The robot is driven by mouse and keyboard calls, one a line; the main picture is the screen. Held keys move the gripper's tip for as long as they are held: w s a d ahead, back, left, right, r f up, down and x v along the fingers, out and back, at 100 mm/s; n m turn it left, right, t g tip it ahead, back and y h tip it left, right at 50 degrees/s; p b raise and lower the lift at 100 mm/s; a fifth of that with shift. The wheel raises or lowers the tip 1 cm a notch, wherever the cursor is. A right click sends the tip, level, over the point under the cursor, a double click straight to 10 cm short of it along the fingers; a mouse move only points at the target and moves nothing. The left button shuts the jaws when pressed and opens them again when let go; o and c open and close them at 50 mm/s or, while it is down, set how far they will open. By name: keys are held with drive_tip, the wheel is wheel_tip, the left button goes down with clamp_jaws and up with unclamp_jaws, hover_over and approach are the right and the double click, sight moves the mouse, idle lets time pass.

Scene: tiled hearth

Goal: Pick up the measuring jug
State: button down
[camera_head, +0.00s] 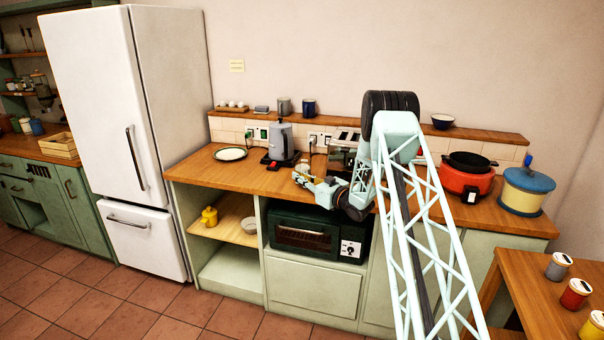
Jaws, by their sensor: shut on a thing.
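My gripper (304,179) is over the front part of the wooden counter, to the right of the grey kettle. It is shut on a small pale thing, which I take to be the measuring jug (302,170). Only a little of the jug shows at the fingers, and its handle and base cannot be made out. I cannot tell whether it touches the counter. My arm crosses the picture from the lower right and hides part of the counter behind it.
The grey kettle (281,141) and a plate (231,154) stand on the counter (204,168) to the left. A red cooker (466,179) and a blue-lidded pot (525,189) stand to the right. A dark oven (305,232) is below, beside a shelf with a yellow mug (209,216).

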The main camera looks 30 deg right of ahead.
sight(299, 169)
drive_tip(key=shift+r, duration=0.15)
drive_tip(key=shift+r+p, duration=0.5)
drive_tip(key=shift+r, duration=1.35)
drive_tip(key=s+a+p, duration=0.1)
drive_tip(key=s+a, duration=0.2)
drive_tip(key=s, duration=0.4)
drive_tip(key=s+a+r, duration=0.1)
drive_tip(key=s+a, duration=0.3)
drive_tip(key=s, duration=0.3)
drive_tip(key=shift+s+p, duration=0.2)
drive_tip(key=shift+p, duration=0.15)
drive_tip(key=shift+r, duration=0.15)
